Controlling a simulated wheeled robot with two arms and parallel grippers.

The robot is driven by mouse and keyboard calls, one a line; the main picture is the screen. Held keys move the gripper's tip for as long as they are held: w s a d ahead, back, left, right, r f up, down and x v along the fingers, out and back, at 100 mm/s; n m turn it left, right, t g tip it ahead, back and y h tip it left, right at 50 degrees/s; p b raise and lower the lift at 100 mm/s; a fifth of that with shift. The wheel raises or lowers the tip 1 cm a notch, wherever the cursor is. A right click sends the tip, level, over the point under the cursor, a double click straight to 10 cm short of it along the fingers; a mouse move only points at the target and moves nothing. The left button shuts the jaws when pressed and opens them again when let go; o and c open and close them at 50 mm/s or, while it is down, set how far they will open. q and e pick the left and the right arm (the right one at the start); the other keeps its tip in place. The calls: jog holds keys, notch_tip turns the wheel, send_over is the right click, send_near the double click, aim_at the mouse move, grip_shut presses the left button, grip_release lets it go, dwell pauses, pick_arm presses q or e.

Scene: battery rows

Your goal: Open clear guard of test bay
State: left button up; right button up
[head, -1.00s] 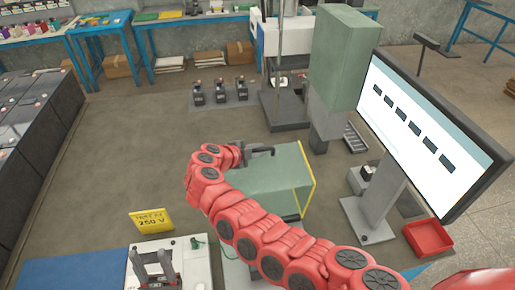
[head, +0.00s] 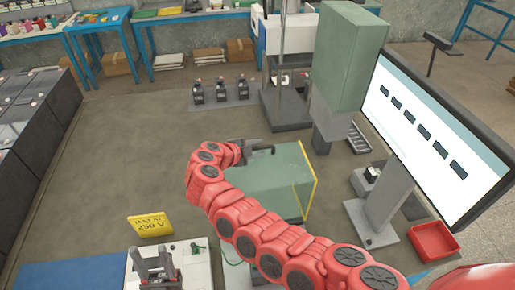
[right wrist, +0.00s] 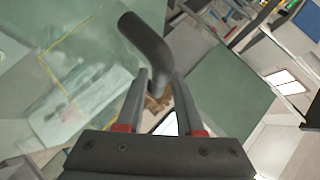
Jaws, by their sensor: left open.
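The test bay is a pale green box with a yellow edge (head: 278,182) in the middle of the head view. I cannot make out a separate clear guard; a pale see-through panel (right wrist: 85,105) fills the left of the right wrist view. A dark bent handle (right wrist: 145,40) reaches between the fingers of my right gripper (right wrist: 161,80). In the head view my right gripper (head: 258,147) is at the box's top left, partly hidden by its arm. Whether its fingers press on the handle is unclear.
A yellow 250 V sign (head: 150,224) stands near my left gripper. A monitor (head: 430,140) and a red tray (head: 433,240) are at the right. A tall green column (head: 347,60) stands behind the box. Small black units (head: 220,92) sit on a mat at the back.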

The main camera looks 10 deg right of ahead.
jog(key=shift+s+a+f, duration=0.1)
jog(key=shift+s+f, duration=0.05)
jog(key=shift+f, duration=0.05)
jog(key=shift+s+a+r, duration=0.1)
jog(key=shift+s+a, duration=0.1)
jog(key=b+v, duration=0.5)
jog(key=v, duration=1.1)
jog(key=shift+a+r, duration=0.25)
jog(key=shift+r, duration=0.15)
jog(key=shift+s, duration=0.1)
